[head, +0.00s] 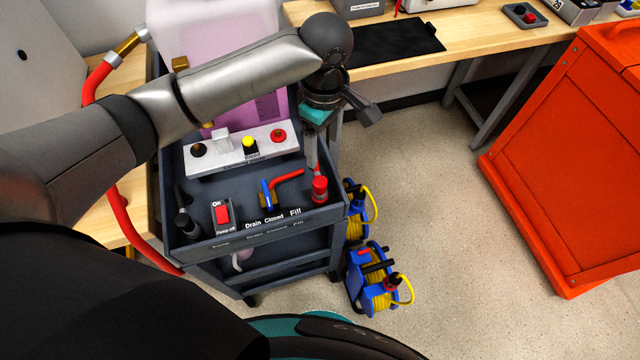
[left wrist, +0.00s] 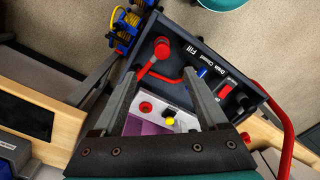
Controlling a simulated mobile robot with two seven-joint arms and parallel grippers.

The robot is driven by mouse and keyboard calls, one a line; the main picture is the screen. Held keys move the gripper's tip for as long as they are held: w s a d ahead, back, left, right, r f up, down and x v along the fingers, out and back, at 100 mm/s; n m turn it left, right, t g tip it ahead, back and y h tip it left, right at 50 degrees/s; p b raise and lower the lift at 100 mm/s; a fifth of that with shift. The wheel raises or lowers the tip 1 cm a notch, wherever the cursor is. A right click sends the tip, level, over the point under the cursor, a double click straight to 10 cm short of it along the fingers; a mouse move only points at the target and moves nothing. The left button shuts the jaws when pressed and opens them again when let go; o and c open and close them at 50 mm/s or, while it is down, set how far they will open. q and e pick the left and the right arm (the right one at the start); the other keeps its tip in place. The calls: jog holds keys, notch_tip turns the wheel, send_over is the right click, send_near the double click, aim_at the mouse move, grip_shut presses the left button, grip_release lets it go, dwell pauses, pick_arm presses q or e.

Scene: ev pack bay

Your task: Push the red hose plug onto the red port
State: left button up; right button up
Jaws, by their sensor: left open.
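The red hose plug (head: 320,188) stands upright at the front right corner of the grey cart. In the left wrist view the plug (left wrist: 160,48) shows beyond the fingertips, nearer the left one. The red port (head: 278,135) is the right one on the white panel (head: 225,160). The port (left wrist: 145,108) also shows between the fingers in the left wrist view. My left gripper (head: 338,138) is open and empty, above the cart's right side behind the plug, pointing down. No contact with the plug shows. My right gripper is not in view.
A blue valve (head: 266,194) with a bent red lever stands left of the plug. A red switch (head: 222,214) and black plug (head: 185,224) are farther left. Blue reels (head: 375,280) stand on the floor beside the cart. An orange crate (head: 570,170) stands right; floor between is clear.

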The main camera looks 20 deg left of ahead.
aim_at(320, 181)
pick_arm(q)
notch_tip(320, 181, down, 10)
jog(key=b, duration=0.3)
dwell(0.3)
jog(key=f, duration=0.1)
jog(key=f+b, duration=0.1)
jog(key=f, duration=0.1)
jog(key=f+b, duration=0.1)
jog(key=f, duration=0.1)
jog(key=shift+s+a+f, duration=0.15)
jog(key=shift+a, duration=0.1)
jog(key=shift+c, duration=0.3)
grip_shut()
